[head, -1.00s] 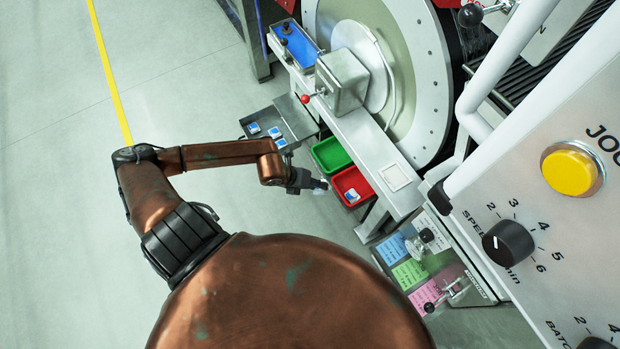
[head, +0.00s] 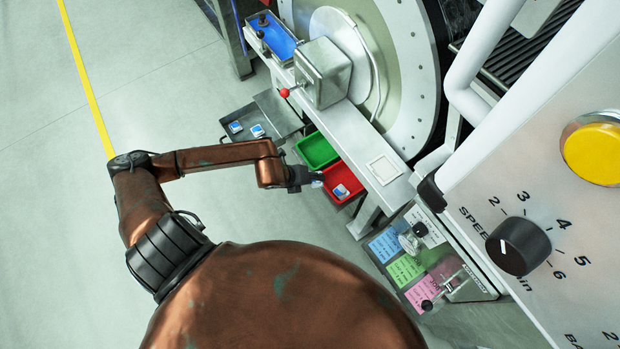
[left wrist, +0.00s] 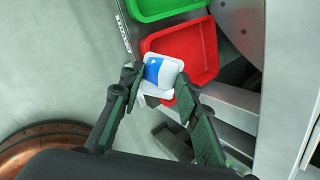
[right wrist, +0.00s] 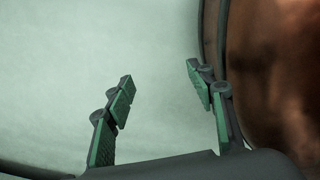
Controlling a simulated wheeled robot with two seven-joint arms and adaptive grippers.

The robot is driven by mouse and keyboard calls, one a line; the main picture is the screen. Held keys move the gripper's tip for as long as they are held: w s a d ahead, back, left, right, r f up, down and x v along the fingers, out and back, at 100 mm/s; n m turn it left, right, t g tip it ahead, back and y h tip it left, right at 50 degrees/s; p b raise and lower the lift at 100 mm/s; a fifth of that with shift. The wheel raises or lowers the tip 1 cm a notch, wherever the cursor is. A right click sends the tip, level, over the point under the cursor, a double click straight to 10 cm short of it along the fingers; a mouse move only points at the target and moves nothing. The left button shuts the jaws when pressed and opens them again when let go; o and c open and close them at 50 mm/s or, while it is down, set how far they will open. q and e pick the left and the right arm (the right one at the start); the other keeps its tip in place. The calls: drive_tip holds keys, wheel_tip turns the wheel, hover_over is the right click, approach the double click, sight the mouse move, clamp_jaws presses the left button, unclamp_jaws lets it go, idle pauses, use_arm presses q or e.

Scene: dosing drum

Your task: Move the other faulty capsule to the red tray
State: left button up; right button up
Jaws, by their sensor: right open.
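My left gripper (head: 314,181) is beside the left edge of the red tray (head: 353,175). In the left wrist view its fingers (left wrist: 159,82) are closed on a white and blue capsule (left wrist: 156,70), which appears over the near left corner of the red tray (left wrist: 205,45). My left arm covers part of that tray. My right gripper (right wrist: 160,80) is open and empty over bare floor.
A green tray (head: 317,152) adjoins the red one. The machine's white ledge (head: 372,150) runs close on their right, with a metal box and red-knobbed lever (head: 285,92) above. A control panel (head: 540,205) fills the right. The floor at left is clear.

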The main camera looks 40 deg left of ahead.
sight(313, 182)
use_arm(q)
drive_tip(key=w+f+b, duration=0.1)
drive_tip(key=w+d+f+b, duration=0.1)
drive_tip(key=w, duration=0.1)
drive_tip(key=w+d+f+b, duration=0.1)
drive_tip(key=w+b, duration=0.1)
drive_tip(key=shift+f, duration=0.1)
drive_tip(key=shift+w+d+f, duration=0.1)
drive_tip(key=shift+w+f, duration=0.35)
drive_tip(key=shift+w, duration=0.15)
use_arm(e)
drive_tip(key=w+r, duration=0.6)
drive_tip(key=w, duration=0.4)
drive_tip(key=shift+a+m, duration=0.3)
drive_tip(key=shift+a, duration=0.05)
use_arm(q)
drive_tip(key=o, duration=0.7)
drive_tip(key=v, duration=1.2)
drive_tip(key=shift+s, duration=0.1)
drive_tip(key=shift+f, duration=0.1)
